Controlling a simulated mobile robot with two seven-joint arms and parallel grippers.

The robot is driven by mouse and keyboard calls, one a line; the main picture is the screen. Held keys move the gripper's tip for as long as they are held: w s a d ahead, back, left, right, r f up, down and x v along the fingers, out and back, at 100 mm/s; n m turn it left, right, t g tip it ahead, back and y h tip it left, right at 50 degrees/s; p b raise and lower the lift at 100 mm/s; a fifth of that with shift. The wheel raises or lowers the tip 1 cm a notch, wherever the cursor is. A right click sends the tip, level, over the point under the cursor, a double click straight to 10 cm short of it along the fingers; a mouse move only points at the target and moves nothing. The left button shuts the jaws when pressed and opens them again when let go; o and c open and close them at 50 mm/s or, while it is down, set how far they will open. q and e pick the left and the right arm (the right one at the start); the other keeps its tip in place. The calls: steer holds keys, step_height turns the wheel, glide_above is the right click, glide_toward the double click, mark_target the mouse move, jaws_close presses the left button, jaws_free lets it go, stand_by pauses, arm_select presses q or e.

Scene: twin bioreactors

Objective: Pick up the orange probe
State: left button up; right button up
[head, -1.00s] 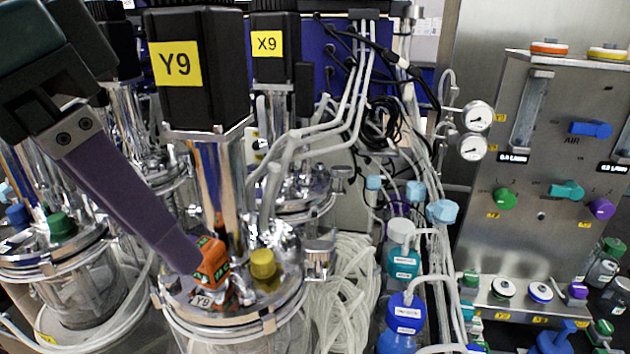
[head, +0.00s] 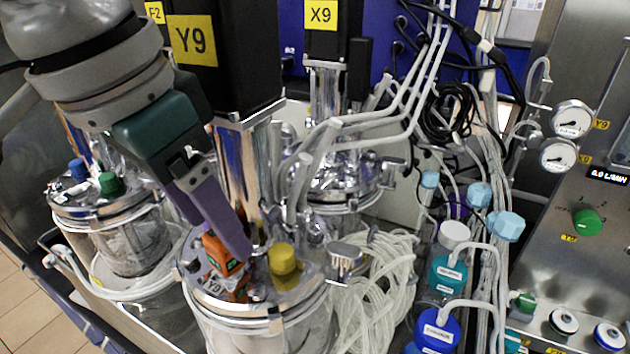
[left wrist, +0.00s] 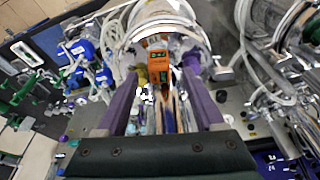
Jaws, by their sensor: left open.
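The orange probe (head: 222,252) stands in the lid of the front vessel (head: 265,322), beside a yellow cap (head: 283,262). My left gripper (head: 238,250) comes down from the upper left. One purple finger passes in front of the probe and partly covers it; the other finger is hidden in the head view. In the left wrist view the probe (left wrist: 158,66) shows between the tips of the two spread purple fingers (left wrist: 162,68). The jaws are open, and I see no clear contact with the probe. My right gripper is not in view.
The black Y9 motor (head: 225,60) and its shiny column rise close behind the probe. White tubes (head: 375,290) lie right of the vessel. Bottles with blue and teal caps (head: 447,270) stand further right. Another vessel (head: 130,235) stands at the left.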

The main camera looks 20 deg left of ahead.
arm_select(q)
steer(key=shift+f, duration=0.25)
steer(key=shift+w, duration=0.1)
jaws_close()
stand_by(0.3)
stand_by(0.9)
